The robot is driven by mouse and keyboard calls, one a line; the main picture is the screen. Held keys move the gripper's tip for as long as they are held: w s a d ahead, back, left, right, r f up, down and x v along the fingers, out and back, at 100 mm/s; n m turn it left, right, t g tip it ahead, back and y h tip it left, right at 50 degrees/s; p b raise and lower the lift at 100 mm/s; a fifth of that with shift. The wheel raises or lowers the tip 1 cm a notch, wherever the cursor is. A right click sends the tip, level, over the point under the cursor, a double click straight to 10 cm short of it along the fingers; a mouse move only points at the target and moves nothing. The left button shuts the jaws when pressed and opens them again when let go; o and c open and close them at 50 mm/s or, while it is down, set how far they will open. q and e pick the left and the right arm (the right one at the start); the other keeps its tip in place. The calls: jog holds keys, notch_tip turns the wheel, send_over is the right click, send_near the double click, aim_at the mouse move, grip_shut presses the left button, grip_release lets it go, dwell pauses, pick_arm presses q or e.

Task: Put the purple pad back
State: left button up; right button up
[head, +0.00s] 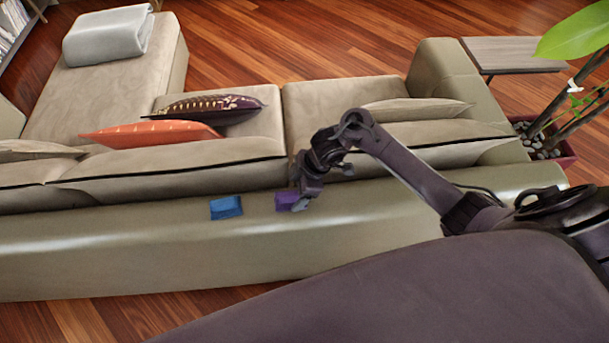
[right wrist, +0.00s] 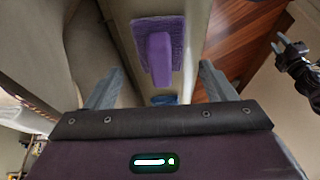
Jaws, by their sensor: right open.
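The purple pad (head: 286,200) lies on the top of the sofa's back, partly hidden behind my right gripper (head: 302,204) in the head view. In the right wrist view the pad (right wrist: 160,45) shows as a flat textured purple square with a raised purple block on it. My right gripper (right wrist: 160,80) is open and empty, with one finger to each side of the pad's block in that view. I cannot tell whether it touches the pad. A dark gripper-like part (right wrist: 292,58), probably my left one, shows small at the right edge there. The head view shows no left gripper.
A blue pad (head: 226,207) lies on the same ledge, left of the purple one; it also shows in the right wrist view (right wrist: 163,99). Cushions line the beige sofa (head: 130,250). A potted plant (head: 560,150) stands at the right. The ledge left of the blue pad is clear.

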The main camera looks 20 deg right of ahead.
jog(key=v, duration=0.8)
dwell(0.4)
